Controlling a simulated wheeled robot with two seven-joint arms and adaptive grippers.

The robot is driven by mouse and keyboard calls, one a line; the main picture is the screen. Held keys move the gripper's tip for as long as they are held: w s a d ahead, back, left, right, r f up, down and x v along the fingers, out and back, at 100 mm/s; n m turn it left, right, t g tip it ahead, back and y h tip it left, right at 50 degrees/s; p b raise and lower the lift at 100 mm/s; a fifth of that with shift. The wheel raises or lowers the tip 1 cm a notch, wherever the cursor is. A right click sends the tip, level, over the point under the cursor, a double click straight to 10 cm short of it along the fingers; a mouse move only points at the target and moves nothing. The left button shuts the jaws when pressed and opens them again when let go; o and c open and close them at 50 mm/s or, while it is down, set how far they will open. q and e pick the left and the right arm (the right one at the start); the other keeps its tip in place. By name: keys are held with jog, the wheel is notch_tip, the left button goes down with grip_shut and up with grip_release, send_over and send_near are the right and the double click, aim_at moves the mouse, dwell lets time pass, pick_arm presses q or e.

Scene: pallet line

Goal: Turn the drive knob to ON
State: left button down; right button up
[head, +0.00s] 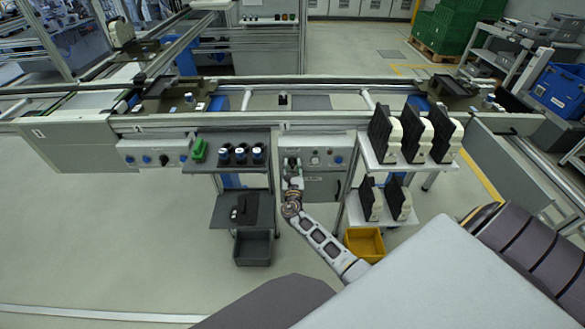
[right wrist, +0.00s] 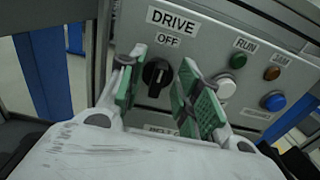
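The drive knob (right wrist: 157,76) is a round black selector with a white mark, on a grey panel under the labels DRIVE and OFF (right wrist: 168,41). Its mark points roughly up towards OFF. My right gripper (right wrist: 160,82) is open, with a green-padded finger on each side of the knob. I cannot tell whether the pads touch it. In the head view my right gripper (head: 292,166) is at the left part of the control panel (head: 322,151) and hides the knob there. My left gripper is not in view.
Right of the knob are a green RUN button (right wrist: 238,61), an orange lamp (right wrist: 272,73), a white button (right wrist: 224,88) and a blue button (right wrist: 273,101). Shelves with black-and-white parts (head: 385,135) stand right of the panel; a dark shelf (head: 240,182) stands left. A yellow bin (head: 365,243) is below.

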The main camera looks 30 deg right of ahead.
jog(key=shift+w, duration=0.1)
jog(key=shift+c, duration=0.4)
grip_shut()
